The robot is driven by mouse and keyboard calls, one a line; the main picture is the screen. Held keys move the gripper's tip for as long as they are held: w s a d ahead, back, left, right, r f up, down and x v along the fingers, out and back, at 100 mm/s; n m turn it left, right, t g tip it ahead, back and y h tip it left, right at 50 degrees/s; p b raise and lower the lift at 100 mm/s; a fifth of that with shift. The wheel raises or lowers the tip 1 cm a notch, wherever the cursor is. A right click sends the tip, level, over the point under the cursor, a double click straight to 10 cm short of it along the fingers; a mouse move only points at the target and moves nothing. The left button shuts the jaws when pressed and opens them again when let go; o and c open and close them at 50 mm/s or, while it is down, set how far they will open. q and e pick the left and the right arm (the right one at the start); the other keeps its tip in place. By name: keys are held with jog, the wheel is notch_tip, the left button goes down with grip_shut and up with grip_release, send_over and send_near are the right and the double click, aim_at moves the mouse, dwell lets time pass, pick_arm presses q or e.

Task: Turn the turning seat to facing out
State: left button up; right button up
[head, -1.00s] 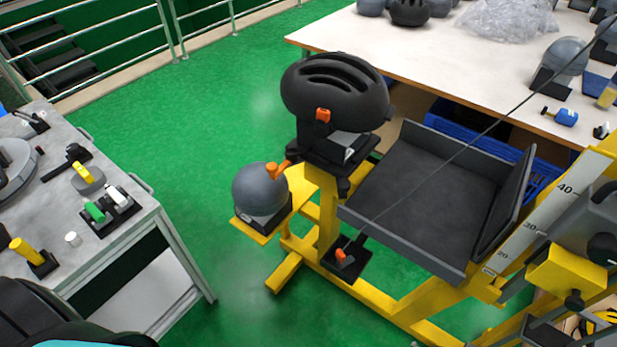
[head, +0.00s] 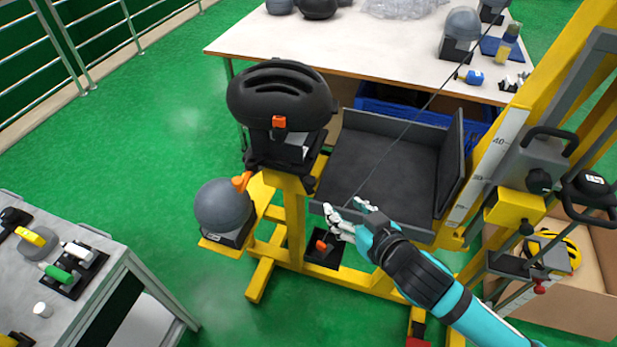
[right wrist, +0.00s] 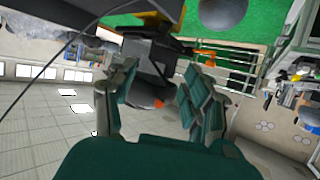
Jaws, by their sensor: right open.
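A black seat (head: 287,155), which I take to be the turning seat, tops a yellow post. A black helmet (head: 280,95) with an orange clip sits on it. An orange lever (head: 241,181) sticks out at the seat's left side. The seat (right wrist: 150,45) and the orange lever (right wrist: 205,52) also show in the right wrist view, which looks upside down. My right gripper (head: 338,219) is open and empty, in front of the tray, right of and below the seat, apart from it. Its spread fingers (right wrist: 155,100) show in the wrist view. My left gripper is not in view.
A grey headform (head: 223,207) stands on a yellow arm left of the post. A dark tray (head: 385,165) lies right of the seat, with a thin cable crossing above. A white table (head: 380,50) stands behind, a grey bench (head: 95,290) at lower left. Green floor is free between.

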aim_at(310, 181)
jog(key=x, duration=0.8)
jog(key=p+x, duration=0.1)
jog(key=x, duration=0.8)
jog(key=shift+a, duration=0.3)
jog(key=shift+c, duration=0.3)
grip_shut()
